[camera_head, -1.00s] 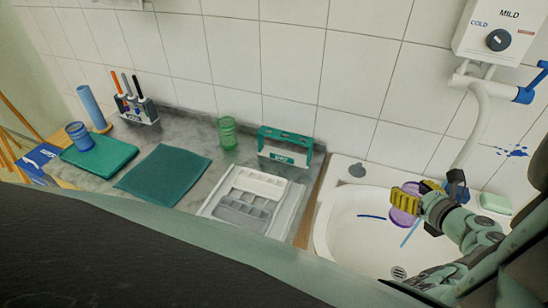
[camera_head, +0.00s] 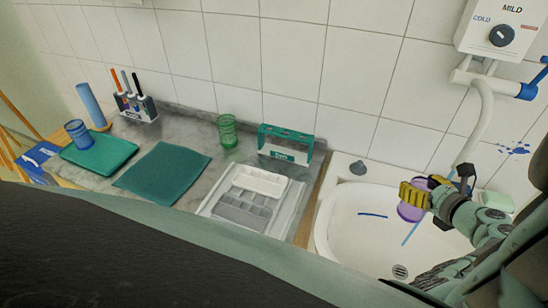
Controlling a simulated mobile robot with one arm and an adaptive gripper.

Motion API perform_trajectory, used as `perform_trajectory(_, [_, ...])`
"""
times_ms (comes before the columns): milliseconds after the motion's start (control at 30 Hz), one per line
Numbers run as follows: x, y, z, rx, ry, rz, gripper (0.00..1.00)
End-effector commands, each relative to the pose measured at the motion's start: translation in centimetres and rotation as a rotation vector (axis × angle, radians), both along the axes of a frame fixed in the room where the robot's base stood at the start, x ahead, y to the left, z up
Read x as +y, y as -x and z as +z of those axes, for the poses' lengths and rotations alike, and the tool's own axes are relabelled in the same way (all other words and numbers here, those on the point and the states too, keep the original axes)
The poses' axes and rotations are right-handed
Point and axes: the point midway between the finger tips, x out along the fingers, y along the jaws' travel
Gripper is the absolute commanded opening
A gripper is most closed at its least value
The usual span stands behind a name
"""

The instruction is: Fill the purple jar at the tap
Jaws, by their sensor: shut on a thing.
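The purple jar (camera_head: 409,212) is held over the white sink (camera_head: 345,238) at the right. My gripper (camera_head: 415,196) has yellow fingertips closed on the jar, which hide part of it. The jar looks translucent; I cannot tell whether there is water in it. The tap is a white pipe (camera_head: 481,125) coming down from a wall heater (camera_head: 503,28) marked COLD and MILD, with a blue lever (camera_head: 528,91) at its right. The pipe's lower end is near my gripper, and the arm partly hides that area.
A green soap bar (camera_head: 496,201) and a grey plug (camera_head: 358,168) sit on the sink rim.

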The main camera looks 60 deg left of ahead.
Motion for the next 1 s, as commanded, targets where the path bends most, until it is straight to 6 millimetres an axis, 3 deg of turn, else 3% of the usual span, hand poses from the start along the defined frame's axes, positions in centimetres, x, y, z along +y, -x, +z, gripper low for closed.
perform_trajectory(1000, [-2.1,-6.6,0.0,-0.002,0.001,-0.003,0.31])
